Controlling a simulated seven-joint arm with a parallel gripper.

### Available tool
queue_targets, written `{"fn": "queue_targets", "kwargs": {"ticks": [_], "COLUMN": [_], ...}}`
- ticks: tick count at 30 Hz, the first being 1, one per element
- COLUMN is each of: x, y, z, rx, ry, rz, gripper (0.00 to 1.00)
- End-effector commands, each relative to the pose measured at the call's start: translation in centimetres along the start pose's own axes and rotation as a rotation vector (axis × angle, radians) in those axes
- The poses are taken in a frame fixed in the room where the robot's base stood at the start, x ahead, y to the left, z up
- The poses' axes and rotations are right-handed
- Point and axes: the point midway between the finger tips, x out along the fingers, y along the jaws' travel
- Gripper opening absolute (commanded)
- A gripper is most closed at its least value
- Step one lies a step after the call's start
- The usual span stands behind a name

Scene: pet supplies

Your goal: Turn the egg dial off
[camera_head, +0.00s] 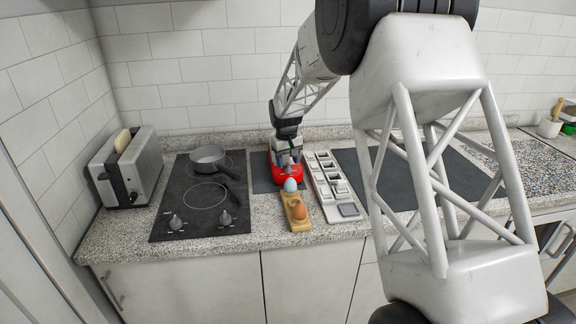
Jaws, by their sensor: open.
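A red appliance (272,172) stands on the counter behind a wooden egg holder (296,221). My gripper (288,168) points down at the appliance and covers much of its front. It is open, but the picture is too small to show whether a finger touches the appliance. No egg dial can be made out on the red appliance; it may be hidden by my gripper. The holder carries a pale blue egg (290,185) and a brown egg (299,211).
A black cooktop (165,222) with two knobs and a grey pan (207,158) is at left, beside a toaster (125,168). A white tray of square compartments (324,194) stands close right of the appliance. My arm hides part of the right counter.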

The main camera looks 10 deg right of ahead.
Motion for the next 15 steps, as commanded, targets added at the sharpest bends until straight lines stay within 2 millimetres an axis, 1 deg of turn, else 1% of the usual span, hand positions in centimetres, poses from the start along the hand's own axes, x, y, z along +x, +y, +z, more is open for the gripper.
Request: {"fn": "queue_targets", "kwargs": {"ticks": [3, 9, 15], "x": [-1.7, -4.1, -5.2], "y": [0.0, 0.0, 0.0], "z": [0.0, -0.1, 0.0], "rx": [0.0, 0.0, 0.0], "ry": [0.002, 0.003, 0.0], "rz": [0.0, 0.0, 0.0], "gripper": [0.53, 0.53, 0.53]}}
